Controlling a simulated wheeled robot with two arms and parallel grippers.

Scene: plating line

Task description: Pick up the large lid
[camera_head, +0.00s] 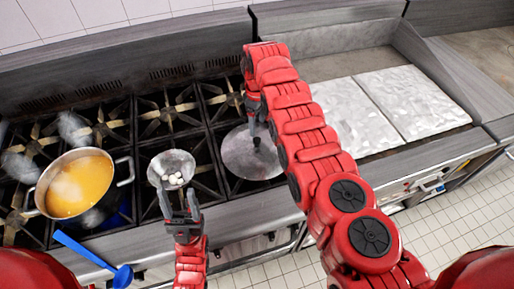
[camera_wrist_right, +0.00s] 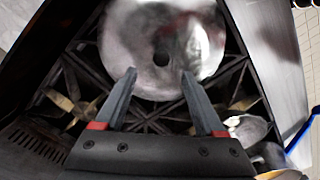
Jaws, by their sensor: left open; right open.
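The large lid (camera_head: 238,158) is a round, shiny metal disc lying on the stove grates in the middle of the head view. In the right wrist view the lid (camera_wrist_right: 140,70) fills the top centre, with a small dark knob or hole at its middle. My right gripper (camera_head: 256,136) reaches over the lid from above. In the right wrist view its fingers (camera_wrist_right: 158,74) are open and point at the lid's near part, either side of the dark spot; contact cannot be told. My left gripper (camera_head: 179,196) is open and empty, in front of the small metal bowl.
A pot (camera_head: 120,168) of orange soup steams on the left burners. A small metal bowl (camera_head: 157,169) with several white pieces stands between pot and lid. A blue ladle (camera_head: 90,252) lies at the stove's front left. A flat griddle (camera_head: 345,112) is at the right.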

